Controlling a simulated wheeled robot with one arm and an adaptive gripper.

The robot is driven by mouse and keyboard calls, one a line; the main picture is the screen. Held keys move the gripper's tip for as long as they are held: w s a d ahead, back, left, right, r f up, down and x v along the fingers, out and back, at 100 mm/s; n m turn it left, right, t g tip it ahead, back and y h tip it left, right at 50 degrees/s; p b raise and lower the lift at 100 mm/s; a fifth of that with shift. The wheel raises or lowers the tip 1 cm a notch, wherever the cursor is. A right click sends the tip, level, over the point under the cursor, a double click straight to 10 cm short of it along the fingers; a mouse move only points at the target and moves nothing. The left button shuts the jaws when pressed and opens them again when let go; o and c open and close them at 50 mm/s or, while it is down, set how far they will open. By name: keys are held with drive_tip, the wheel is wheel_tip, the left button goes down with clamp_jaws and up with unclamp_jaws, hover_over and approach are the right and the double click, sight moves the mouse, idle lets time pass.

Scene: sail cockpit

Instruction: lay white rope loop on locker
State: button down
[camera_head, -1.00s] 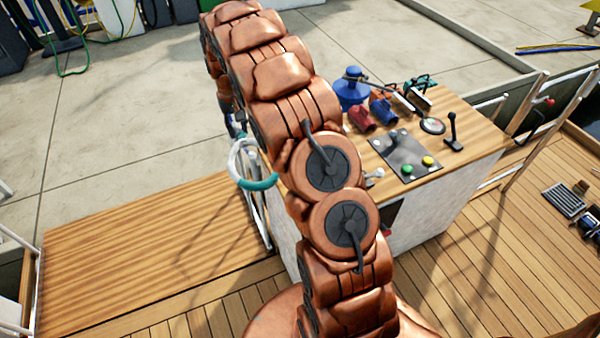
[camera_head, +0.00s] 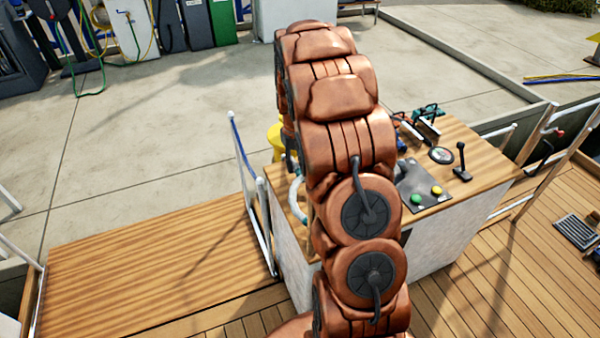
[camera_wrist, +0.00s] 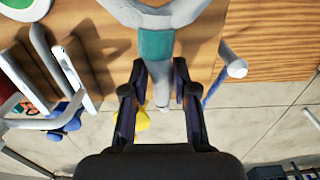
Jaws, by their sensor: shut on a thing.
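The white rope loop with a teal band (camera_wrist: 156,45) is between my fingertips in the wrist view. My gripper (camera_wrist: 159,72) is shut on this banded part, and white rope (camera_wrist: 165,14) spreads beyond it. In the head view part of the loop (camera_head: 296,200) shows just left of my arm, in front of the console's left end; my arm hides the rest and most of the gripper. A broad low wooden top (camera_head: 150,260), which may be the locker, lies to the left. It seems to show at upper right in the wrist view (camera_wrist: 270,40).
A wood-topped console (camera_head: 470,145) with buttons, a lever and tools stands right of my arm. A white and blue rail (camera_head: 255,205) rises between the low top and the console, close to the loop. The low top is bare. A yellow object (camera_head: 275,135) stands behind.

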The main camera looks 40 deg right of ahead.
drive_tip(key=shift+s+d, duration=0.25)
drive_tip(key=shift+s, duration=0.05)
drive_tip(key=shift+s+d+f, duration=0.1)
drive_tip(key=shift+f, duration=0.85)
drive_tip(key=shift+s+d+f, duration=0.1)
drive_tip(key=shift+f, duration=0.85)
drive_tip(key=c, duration=0.9)
unclamp_jaws()
drive_tip(key=shift+r, duration=0.1)
wheel_tip(320, 180, up, 12)
drive_tip(key=shift+w+f, duration=0.15)
drive_tip(key=shift+f, duration=0.05)
drive_tip(key=shift+a+r, duration=0.15)
drive_tip(key=shift+r, duration=0.1)
